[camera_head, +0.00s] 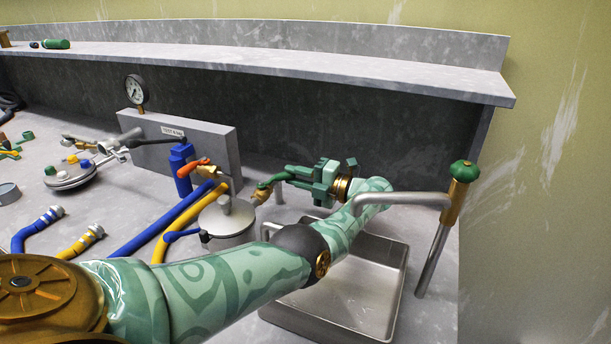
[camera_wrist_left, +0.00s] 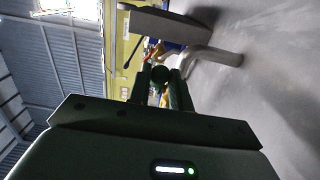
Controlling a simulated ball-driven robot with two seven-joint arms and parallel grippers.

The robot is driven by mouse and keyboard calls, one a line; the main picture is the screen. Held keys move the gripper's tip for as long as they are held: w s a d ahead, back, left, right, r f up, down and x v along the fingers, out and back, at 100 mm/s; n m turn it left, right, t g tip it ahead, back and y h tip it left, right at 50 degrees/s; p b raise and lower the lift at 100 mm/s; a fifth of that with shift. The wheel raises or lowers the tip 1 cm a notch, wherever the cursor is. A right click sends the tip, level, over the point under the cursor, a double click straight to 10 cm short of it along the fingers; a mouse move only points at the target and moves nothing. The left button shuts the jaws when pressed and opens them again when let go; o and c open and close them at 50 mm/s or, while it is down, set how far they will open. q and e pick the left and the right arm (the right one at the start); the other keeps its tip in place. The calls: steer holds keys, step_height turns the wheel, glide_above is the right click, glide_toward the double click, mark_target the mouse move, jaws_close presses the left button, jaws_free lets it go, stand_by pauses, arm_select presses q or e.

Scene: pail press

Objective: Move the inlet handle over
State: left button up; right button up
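My left gripper (camera_head: 285,173) points left over the bench, to the right of the valve block. Its fingers hold a dark green bent tube with a brass end (camera_head: 258,196). The wrist view shows a round dark green thing (camera_wrist_left: 160,75) filling the gap between the fingers. A red-orange lever handle (camera_head: 200,163) and an upright blue fitting (camera_head: 182,165) stand at the front of the grey block (camera_head: 212,140), left of the gripper and apart from it. I cannot tell for sure which part is the inlet handle. My right gripper is not in view.
A steel sink (camera_head: 350,295) lies under my forearm, and a tap (camera_head: 462,185) with a green knob rises at right. Blue (camera_head: 150,232) and yellow (camera_head: 178,232) hoses cross the bench.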

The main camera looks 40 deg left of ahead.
arm_select(q)
steer(key=shift+d, duration=0.1)
steer(key=shift+s+d+p, duration=0.2)
steer(key=shift+d+p, duration=0.15)
steer(key=shift+p, duration=0.15)
steer(key=shift+s+d+p, duration=0.3)
steer(key=shift+d+p, duration=0.1)
steer(key=shift+d, duration=0.1)
steer(key=shift+f, duration=0.1)
steer(key=shift+d, duration=0.1)
steer(key=shift+s, duration=0.1)
